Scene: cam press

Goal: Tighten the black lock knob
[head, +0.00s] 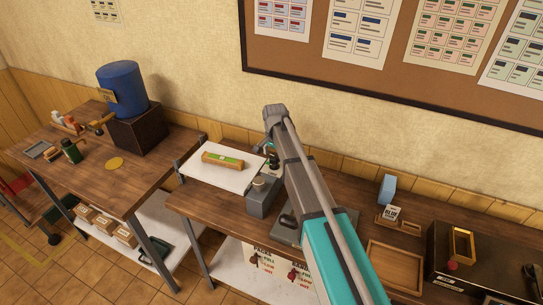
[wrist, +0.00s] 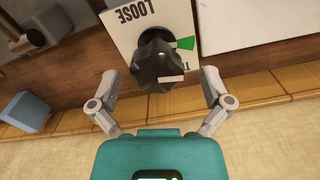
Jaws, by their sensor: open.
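The black lock knob (wrist: 156,66) is a dark lobed knob in the wrist view, in front of a white plate (wrist: 126,42). The plate reads LOOSE on its left part and has a green wedge (wrist: 187,43) to the knob's right. Other lettering lower on the plate is mostly hidden. A pale bar shows at the knob's lower right edge, below the wedge. My gripper (wrist: 160,74) is open, with one finger on each side of the knob and a visible gap at both sides. In the head view my arm hides most of this area.
A white board (head: 215,178) bearing a long box (head: 222,160) lies left of my arm. A grey block (head: 262,198) stands beside it. A light-blue block (head: 388,188) and a wooden tray (head: 393,266) are to the right. The wall is close behind the bench.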

